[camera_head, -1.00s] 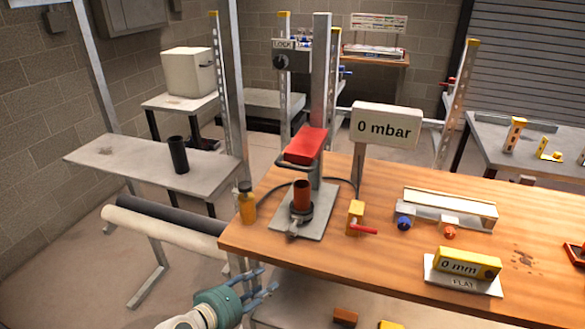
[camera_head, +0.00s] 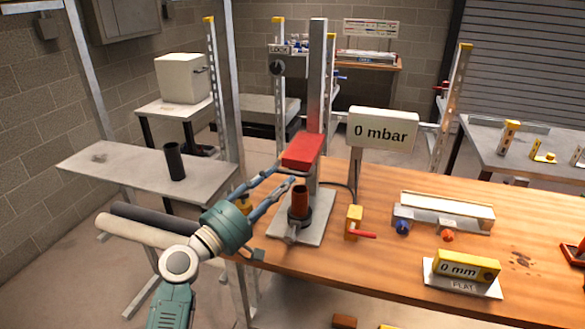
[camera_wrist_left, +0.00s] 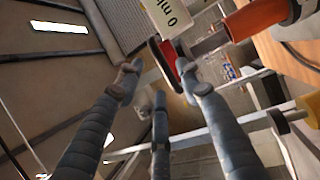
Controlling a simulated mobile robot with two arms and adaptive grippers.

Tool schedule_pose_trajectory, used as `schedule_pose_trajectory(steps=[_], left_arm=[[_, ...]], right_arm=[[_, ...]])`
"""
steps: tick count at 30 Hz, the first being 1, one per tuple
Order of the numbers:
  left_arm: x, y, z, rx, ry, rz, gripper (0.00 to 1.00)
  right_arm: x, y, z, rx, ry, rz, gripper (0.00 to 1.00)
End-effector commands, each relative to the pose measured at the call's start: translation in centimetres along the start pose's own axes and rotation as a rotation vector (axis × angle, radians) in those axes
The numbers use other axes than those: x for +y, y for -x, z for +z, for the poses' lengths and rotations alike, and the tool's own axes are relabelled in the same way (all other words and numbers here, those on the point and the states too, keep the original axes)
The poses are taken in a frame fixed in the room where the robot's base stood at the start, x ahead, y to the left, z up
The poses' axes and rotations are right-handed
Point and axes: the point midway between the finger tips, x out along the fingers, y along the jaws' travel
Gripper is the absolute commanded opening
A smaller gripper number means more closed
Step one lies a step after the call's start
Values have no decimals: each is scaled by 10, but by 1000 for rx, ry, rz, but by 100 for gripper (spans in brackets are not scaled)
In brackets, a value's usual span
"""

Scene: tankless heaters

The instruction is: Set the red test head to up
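The red test head (camera_head: 303,150) sits on the upright metal column (camera_head: 317,60) of the test stand, above a red-brown cylinder (camera_head: 300,202) held in a dark ring on the base plate. There is a clear gap between head and cylinder. My left gripper (camera_head: 283,176) reaches in from the left, its fingertips just left of and below the head. In the left wrist view, the fingers (camera_wrist_left: 163,85) are spread, with the head (camera_wrist_left: 170,65) and a dark looped handle (camera_wrist_left: 153,52) just beyond the tips. Contact cannot be told. My right gripper is out of view.
A yellow bottle, mostly hidden, stands behind my left gripper. A yellow valve with a red lever (camera_head: 354,222) and a sign reading 0 mbar (camera_head: 382,128) are right of the stand. A yellow 0 mm gauge (camera_head: 467,266) is at front right. The wooden bench (camera_head: 345,262) has clear room in front.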

Motion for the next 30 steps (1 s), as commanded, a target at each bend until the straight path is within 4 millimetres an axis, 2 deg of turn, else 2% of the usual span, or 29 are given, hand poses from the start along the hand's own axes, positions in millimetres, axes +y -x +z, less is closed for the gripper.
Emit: schedule_pose_trajectory(steps=[3, 9, 13, 21, 23, 27, 30], left_arm=[[2, -25, 0, 0, 2, 0, 37], [0, -50, 0, 0, 0, -1, 37], [0, -57, 0, 1, 0, -1, 37], [-1, -58, 0, 1, -2, -2, 37], [-1, -58, 0, 1, -2, -2, 27], [-1, -58, 0, 1, -2, -2, 0], [-1, -58, 0, 1, -2, -2, 0]], right_arm=[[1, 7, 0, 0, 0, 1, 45], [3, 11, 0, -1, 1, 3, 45], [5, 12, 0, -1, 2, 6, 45], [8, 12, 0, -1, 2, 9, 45], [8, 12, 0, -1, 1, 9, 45], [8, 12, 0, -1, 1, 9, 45], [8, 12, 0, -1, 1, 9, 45]])
